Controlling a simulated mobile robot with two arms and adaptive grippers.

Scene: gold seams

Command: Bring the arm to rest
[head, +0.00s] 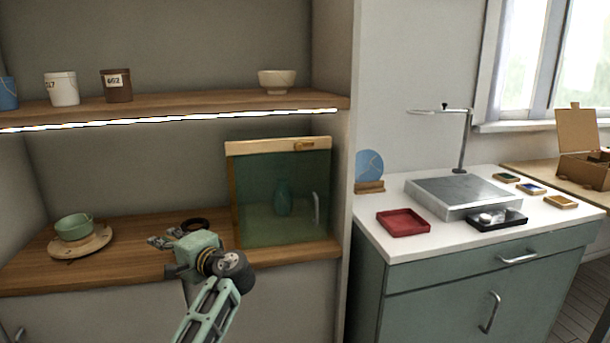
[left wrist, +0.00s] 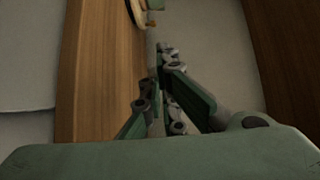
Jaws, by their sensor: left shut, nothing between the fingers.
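My left gripper (head: 160,241) is shut and empty. In the head view it is over the front part of the wooden lower shelf (head: 130,275), between a round wooden board and a glass-fronted cabinet. In the left wrist view the closed fingers (left wrist: 160,75) point up the picture, with the shelf's wooden edge (left wrist: 95,90) to their left. My left arm comes up from the bottom of the head view. My right gripper is in neither view.
A green bowl (head: 74,227) sits on the round board (head: 92,246). To the right, a white counter (head: 380,237) bears a red tray (head: 403,222) and a metal plate (head: 455,193).

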